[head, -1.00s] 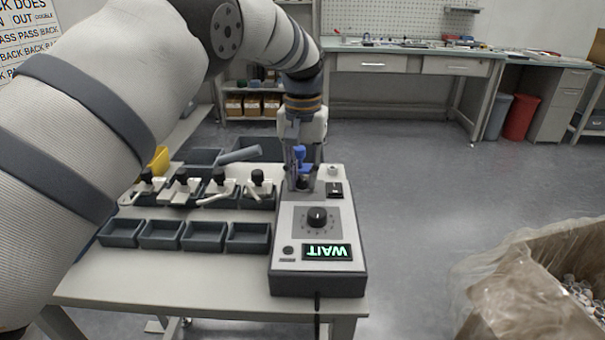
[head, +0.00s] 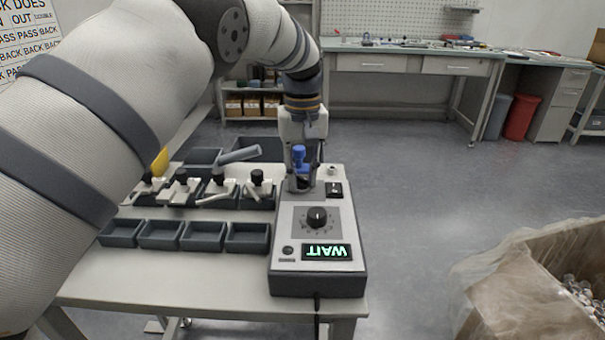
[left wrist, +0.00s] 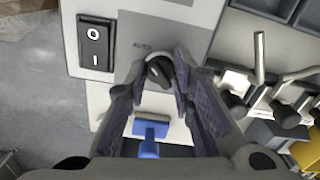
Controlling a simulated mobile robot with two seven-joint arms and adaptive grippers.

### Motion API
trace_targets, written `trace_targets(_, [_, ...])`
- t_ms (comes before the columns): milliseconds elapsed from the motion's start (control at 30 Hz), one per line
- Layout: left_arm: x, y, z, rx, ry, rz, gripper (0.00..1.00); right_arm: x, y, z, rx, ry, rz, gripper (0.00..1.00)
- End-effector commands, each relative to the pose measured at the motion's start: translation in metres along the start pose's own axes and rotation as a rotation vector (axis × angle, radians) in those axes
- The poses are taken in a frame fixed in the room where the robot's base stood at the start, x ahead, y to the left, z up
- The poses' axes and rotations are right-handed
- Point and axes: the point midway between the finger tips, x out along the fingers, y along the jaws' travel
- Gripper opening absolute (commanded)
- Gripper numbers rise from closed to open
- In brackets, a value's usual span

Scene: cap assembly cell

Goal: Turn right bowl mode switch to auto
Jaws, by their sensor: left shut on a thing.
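The mode switch is a small black knob (left wrist: 158,72) with a light pointer mark, on a grey plate (left wrist: 135,62) with the word AUTO beside it. In the left wrist view, my left gripper (left wrist: 160,80) has its two purple-grey padded fingers on either side of the knob, shut on it. The pointer's exact setting is hard to tell. In the head view, my left gripper (head: 301,184) points down at the far end of the control box (head: 288,248) and hides the knob. My right gripper is not in view.
The box also bears a rocker switch (head: 334,189), a large dial (head: 316,216) and a lit display (head: 327,252) reading WAIT. Levers with black knobs (head: 219,174) and small grey bins (head: 203,236) stand to its left. A lined carton (head: 520,280) is at right.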

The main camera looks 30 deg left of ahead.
Motion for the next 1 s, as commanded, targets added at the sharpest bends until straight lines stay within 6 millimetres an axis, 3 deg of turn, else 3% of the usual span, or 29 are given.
trace_targets(233, [-0.001,-0.001,0.0,-0.001,0.001,0.0,0.0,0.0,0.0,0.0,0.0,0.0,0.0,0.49])
trace_targets(267, [-0.001,-0.001,0.0,-0.001,0.001,-0.001,0.24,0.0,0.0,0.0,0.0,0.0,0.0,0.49])
trace_targets(333, [-0.001,0.0,0.0,-0.001,0.001,0.0,0.4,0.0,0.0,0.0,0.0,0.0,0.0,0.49])
trace_targets(367, [-0.001,0.0,0.0,-0.001,0.0,0.0,0.43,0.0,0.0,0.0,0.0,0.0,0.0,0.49])
trace_targets(667, [-0.003,0.0,0.0,0.001,0.001,0.001,0.43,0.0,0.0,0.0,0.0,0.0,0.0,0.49])
trace_targets(767, [-0.019,0.001,-0.001,0.001,0.004,0.004,0.43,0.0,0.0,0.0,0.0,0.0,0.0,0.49])
trace_targets(1000, [-0.083,0.0,-0.001,0.001,0.005,0.003,0.43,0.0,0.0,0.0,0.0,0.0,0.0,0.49])
